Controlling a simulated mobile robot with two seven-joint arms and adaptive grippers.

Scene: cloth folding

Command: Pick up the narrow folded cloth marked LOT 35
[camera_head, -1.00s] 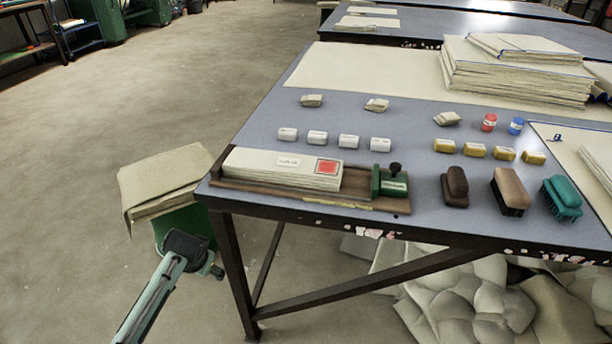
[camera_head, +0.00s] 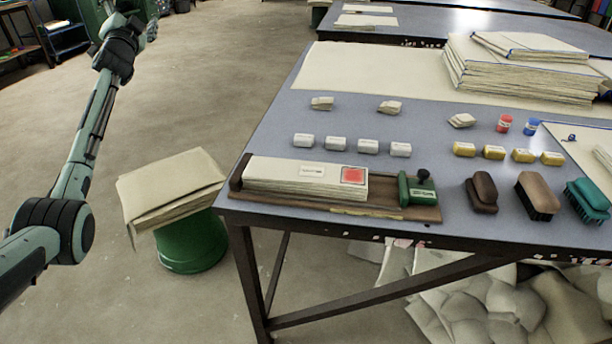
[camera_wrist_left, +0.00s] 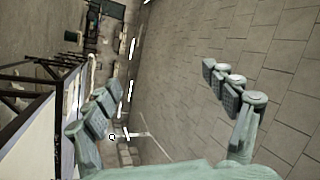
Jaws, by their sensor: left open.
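A narrow folded cream cloth (camera_head: 275,178) lies in a long wooden tray (camera_head: 365,212) along the table's near left edge. It has a small white label, too small to read, and a red square at its right end. My left arm rises at the left of the head view, well left of the table and high over the floor. My right gripper is not in view.
A green block (camera_head: 418,190) sits at the tray's right end. White blocks (camera_head: 335,144), yellow blocks (camera_head: 493,153) and brushes (camera_head: 482,192) stand nearby on the table (camera_head: 270,139). A green bin (camera_head: 195,242) with cloth over it stands left of the table.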

